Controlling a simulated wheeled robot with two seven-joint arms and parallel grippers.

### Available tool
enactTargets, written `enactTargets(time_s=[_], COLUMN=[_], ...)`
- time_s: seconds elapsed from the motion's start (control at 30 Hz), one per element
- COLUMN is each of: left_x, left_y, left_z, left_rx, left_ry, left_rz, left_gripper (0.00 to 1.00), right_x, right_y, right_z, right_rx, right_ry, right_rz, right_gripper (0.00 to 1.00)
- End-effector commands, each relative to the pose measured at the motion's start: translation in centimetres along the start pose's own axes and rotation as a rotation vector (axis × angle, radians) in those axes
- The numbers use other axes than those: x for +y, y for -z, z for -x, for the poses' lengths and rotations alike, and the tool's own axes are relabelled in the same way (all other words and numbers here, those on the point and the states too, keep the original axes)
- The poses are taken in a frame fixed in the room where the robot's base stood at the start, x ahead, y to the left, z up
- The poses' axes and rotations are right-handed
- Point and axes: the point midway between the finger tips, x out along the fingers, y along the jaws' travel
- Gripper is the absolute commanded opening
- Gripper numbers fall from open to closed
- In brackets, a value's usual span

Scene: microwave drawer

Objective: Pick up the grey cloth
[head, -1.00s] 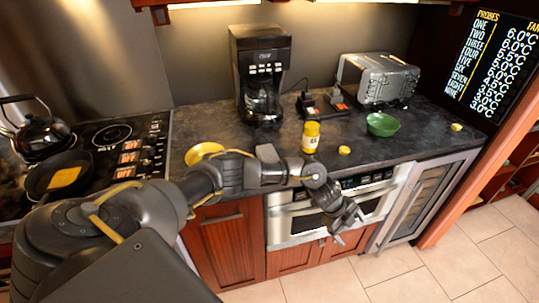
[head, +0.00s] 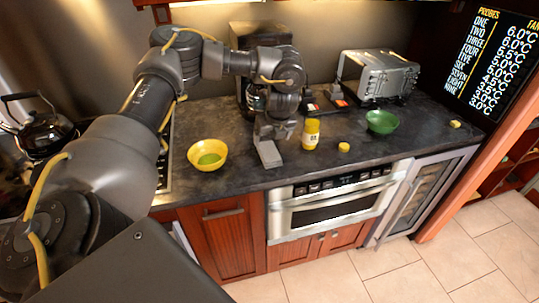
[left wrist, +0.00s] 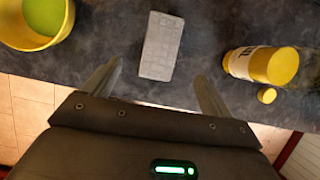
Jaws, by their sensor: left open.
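The grey cloth (head: 269,154) is a pale grey rectangle lying on the dark counter near its front edge, between the yellow bowl and the yellow bottle. In the left wrist view the cloth (left wrist: 161,46) lies just beyond and between the fingertips. My left gripper (head: 272,130) hangs pointing down, above the cloth and close to it. In the left wrist view its two fingers (left wrist: 160,72) are spread wide with nothing between them. In the head view the hand hides the cloth's far end. My right gripper is not in view.
The yellow bowl (head: 194,156) is left of the cloth. The yellow bottle (head: 311,135) and a small yellow piece (head: 344,147) are to its right. A green bowl (head: 381,122) and toaster (head: 378,78) stand farther right. The coffee maker (head: 250,50) stands behind my arm.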

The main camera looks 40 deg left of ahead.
Motion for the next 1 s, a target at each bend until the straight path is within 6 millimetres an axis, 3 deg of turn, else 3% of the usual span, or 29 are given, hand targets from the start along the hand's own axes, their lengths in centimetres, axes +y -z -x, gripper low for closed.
enactTargets(time_s=[0.2,0.47,0.8,1.0], left_x=[0.0,0.0,0.0,-0.1], left_y=[0.1,0.0,0.2,0.1], left_z=[-3.3,-4.0,-8.5,-9.0], left_rx=[0.003,0.001,0.002,0.0], left_ry=[-0.001,0.0,-0.001,0.0], left_rz=[0.002,0.001,0.003,0.001], left_gripper=[0.85,0.85,0.85,0.85], right_x=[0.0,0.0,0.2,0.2], right_y=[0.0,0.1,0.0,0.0], right_z=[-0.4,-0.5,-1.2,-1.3], right_rx=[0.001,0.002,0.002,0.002], right_ry=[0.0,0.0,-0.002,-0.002], right_rz=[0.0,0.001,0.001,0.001], right_gripper=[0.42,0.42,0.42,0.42])
